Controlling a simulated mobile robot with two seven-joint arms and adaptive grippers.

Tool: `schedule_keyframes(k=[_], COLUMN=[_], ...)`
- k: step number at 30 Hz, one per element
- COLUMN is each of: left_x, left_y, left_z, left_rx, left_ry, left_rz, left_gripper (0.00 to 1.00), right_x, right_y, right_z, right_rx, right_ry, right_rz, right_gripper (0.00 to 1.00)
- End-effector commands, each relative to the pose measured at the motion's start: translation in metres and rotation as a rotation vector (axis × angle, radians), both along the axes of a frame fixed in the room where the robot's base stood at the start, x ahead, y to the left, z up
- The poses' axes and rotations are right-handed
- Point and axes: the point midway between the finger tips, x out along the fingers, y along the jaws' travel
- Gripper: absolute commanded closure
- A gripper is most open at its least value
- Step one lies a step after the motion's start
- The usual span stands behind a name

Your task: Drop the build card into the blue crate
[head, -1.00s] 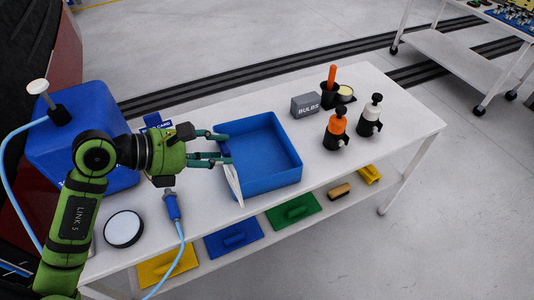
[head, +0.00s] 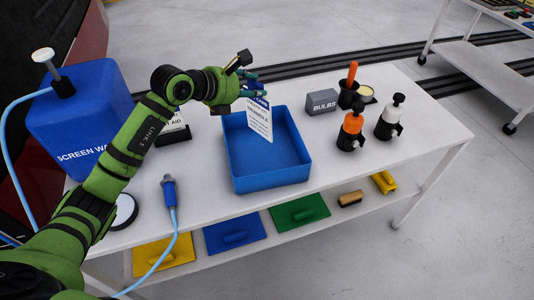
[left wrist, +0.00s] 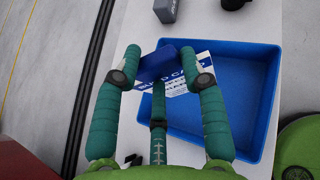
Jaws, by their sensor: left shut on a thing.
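The build card (head: 259,118) is white with a blue top band and printed text. It hangs upright over the back part of the blue crate (head: 270,186), which looks empty inside. My left gripper (head: 254,88) is shut on the card's blue top edge. In the left wrist view, the teal fingers of my left gripper (left wrist: 163,78) close on the card (left wrist: 178,84), with the crate (left wrist: 258,95) beneath and to the right. I cannot tell how far the card's lower edge is above the crate floor. My right gripper is not in view.
A grey bulbs box (head: 321,102), an orange-topped bottle (head: 351,128) and a white-topped bottle (head: 390,118) stand right of the crate. A blue screen wash container (head: 80,120) stands left. A blue-handled tool (head: 169,190) with a hose is at the front.

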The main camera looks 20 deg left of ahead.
Motion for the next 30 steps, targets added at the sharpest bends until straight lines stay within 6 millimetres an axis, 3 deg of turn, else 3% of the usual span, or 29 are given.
schedule_keyframes(k=[1, 6, 17, 18, 19, 30], left_x=[0.000, 0.000, 0.000, 0.000, 0.000, -0.001], left_y=[0.000, 0.000, 0.000, 0.000, 0.000, 0.001], left_z=[-0.012, -0.029, -0.032, -0.032, -0.032, -0.032], left_rx=[-0.001, -0.001, -0.001, -0.001, -0.001, 0.000], left_ry=[0.002, 0.000, -0.001, -0.001, -0.001, 0.000], left_rz=[0.001, 0.000, 0.000, 0.000, 0.000, 0.000], left_gripper=[1.00, 1.00, 1.00, 0.42, 0.31, 0.31], right_x=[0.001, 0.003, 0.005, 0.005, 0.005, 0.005], right_y=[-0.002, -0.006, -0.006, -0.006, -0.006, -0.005], right_z=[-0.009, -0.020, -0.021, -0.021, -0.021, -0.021], right_rx=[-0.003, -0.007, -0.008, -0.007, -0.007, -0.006], right_ry=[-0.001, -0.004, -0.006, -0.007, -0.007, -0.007], right_rz=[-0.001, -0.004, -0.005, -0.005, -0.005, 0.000], right_gripper=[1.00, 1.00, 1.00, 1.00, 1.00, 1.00])
